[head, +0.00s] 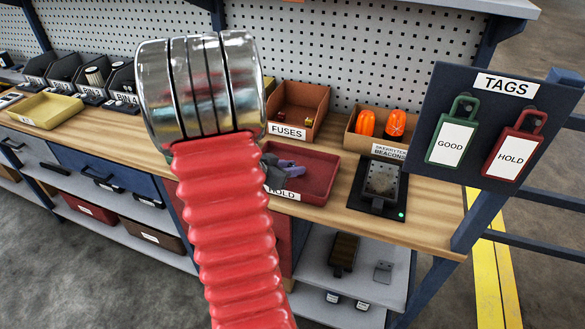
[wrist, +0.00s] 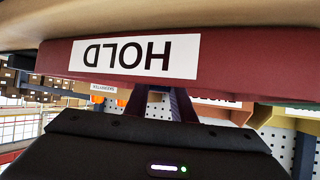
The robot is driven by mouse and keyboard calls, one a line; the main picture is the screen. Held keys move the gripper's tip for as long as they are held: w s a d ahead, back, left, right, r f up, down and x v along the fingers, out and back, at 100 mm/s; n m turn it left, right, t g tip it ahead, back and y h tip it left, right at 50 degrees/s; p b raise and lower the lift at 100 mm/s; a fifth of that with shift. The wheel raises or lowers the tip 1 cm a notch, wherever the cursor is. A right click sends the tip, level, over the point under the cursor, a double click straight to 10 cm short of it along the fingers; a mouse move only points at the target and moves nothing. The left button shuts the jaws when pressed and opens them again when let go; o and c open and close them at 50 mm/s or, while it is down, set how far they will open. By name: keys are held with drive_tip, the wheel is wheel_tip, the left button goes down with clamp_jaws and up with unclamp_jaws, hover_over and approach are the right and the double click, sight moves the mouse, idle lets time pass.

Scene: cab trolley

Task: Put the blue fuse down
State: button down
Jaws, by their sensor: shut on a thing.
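My gripper (head: 298,170) is at the red HOLD tray (head: 318,184), its purple fingers over the tray's inside in the head view. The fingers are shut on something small. The blue fuse itself cannot be made out in either view; the fingers and the tray wall hide what is between the tips. In the wrist view, which is upside down, the tray's front wall (wrist: 222,62) with its HOLD label fills the top, and my fingers (wrist: 170,103) run out of sight behind it.
The FUSES bin (head: 272,100) stands behind the tray. The orange-beacon box (head: 356,143) and a dark device with a green light (head: 363,201) are to the right. A TAGS board (head: 455,98) stands at far right. My red arm sleeve covers much of the bench.

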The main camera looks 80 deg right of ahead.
drive_tip(key=shift+f, duration=0.2)
drive_tip(key=c, duration=1.5)
unclamp_jaws()
drive_tip(key=shift+a+f, duration=0.1)
drive_tip(key=shift+f, duration=0.05)
drive_tip(key=shift+a+r, duration=0.1)
drive_tip(key=shift+r, duration=0.15)
drive_tip(key=v, duration=1.1)
drive_tip(key=shift+w+a+r, duration=0.25)
drive_tip(key=shift+r, duration=0.05)
drive_tip(key=shift+w, duration=0.1)
